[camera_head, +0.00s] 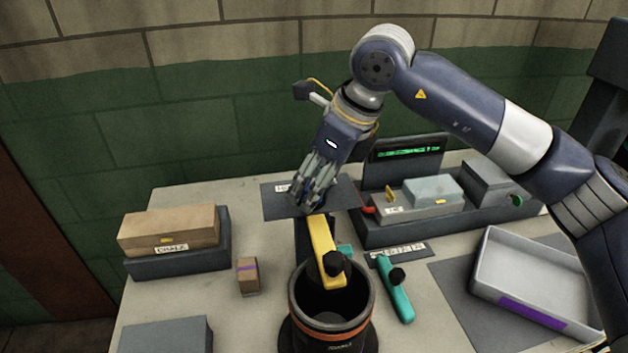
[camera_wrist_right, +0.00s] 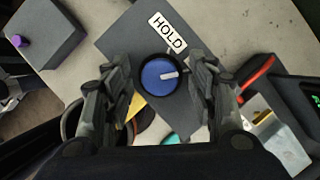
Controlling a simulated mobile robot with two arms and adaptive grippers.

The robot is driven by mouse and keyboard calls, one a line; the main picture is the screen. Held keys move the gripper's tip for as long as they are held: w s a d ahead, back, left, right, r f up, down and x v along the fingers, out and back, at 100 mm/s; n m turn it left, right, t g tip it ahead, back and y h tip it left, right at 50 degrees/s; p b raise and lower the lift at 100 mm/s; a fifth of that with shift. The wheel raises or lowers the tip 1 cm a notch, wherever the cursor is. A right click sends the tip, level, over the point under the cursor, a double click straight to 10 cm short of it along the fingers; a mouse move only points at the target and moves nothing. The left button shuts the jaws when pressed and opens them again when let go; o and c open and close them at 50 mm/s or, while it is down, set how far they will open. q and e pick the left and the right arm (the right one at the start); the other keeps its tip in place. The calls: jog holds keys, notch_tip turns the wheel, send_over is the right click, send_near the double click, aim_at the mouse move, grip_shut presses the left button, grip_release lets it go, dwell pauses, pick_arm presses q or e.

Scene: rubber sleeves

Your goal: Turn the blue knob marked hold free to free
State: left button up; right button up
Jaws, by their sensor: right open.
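The blue knob (camera_wrist_right: 156,79) sits in a dark ring on a dark plate (camera_wrist_right: 125,42). A white HOLD label (camera_wrist_right: 168,32) is beside the knob; no FREE label shows. My right gripper (camera_wrist_right: 163,76) is open, with one finger on each side of the knob and gaps to it visible. In the head view my right gripper (camera_head: 309,200) points down over the dark plate (camera_head: 277,207) and hides the knob. My left gripper is not in view.
A yellow arm (camera_head: 322,240) over a dark pot (camera_head: 301,315) stands just in front of the plate. A device with a green display (camera_head: 405,153) is to the right. A grey tray (camera_head: 535,300), a teal tool (camera_head: 396,290) and a cardboard box (camera_head: 165,230) also lie on the table.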

jog(key=v, duration=1.2)
